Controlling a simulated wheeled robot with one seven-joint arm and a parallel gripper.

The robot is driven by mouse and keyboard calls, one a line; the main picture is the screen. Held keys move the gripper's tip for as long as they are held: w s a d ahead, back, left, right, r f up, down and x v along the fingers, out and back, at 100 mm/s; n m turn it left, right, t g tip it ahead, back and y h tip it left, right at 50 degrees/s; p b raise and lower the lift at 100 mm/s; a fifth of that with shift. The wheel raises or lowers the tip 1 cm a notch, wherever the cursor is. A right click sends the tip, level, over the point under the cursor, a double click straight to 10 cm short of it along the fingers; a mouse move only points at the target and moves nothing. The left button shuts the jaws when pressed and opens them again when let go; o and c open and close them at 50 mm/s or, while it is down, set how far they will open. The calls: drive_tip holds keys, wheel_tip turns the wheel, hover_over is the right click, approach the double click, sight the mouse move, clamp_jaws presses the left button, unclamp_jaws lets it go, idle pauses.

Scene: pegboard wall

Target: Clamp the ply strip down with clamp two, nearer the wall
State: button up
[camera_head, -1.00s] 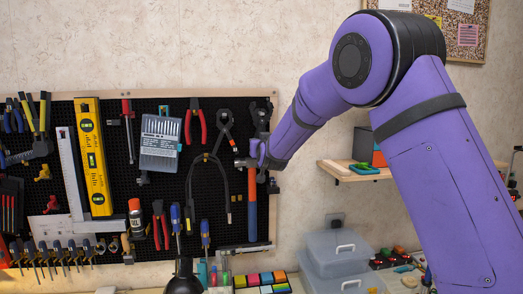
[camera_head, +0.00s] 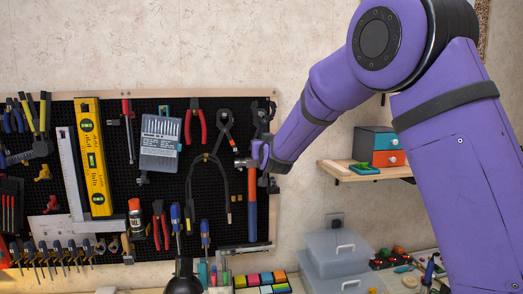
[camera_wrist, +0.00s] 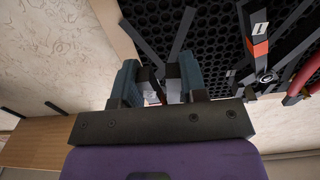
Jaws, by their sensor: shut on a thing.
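My gripper (camera_wrist: 160,78) is at the right edge of the pegboard. In the wrist view its two fingers are shut on a dark thing, which looks like a clamp; the fingers cover much of it. A dark grey bar (camera_wrist: 183,32) rises from there across the pegboard. In the head view a dark clamp-like tool (camera_head: 262,116) hangs at the board's upper right, just above my wrist. My wrist hides the grip itself in the head view. I cannot tell which clamp is held. I cannot make out the ply strip in either view.
The pegboard (camera_head: 222,186) is crowded; a blue-handled hammer (camera_head: 252,218) hangs close to my gripper. A wall shelf (camera_head: 338,170) with a small drawer box (camera_head: 378,143) is to the right. Clear lidded bins (camera_head: 333,255) and coloured pads (camera_head: 266,280) stand below.

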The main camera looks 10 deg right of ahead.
drive_tip(key=s, duration=0.5)
idle(0.4)
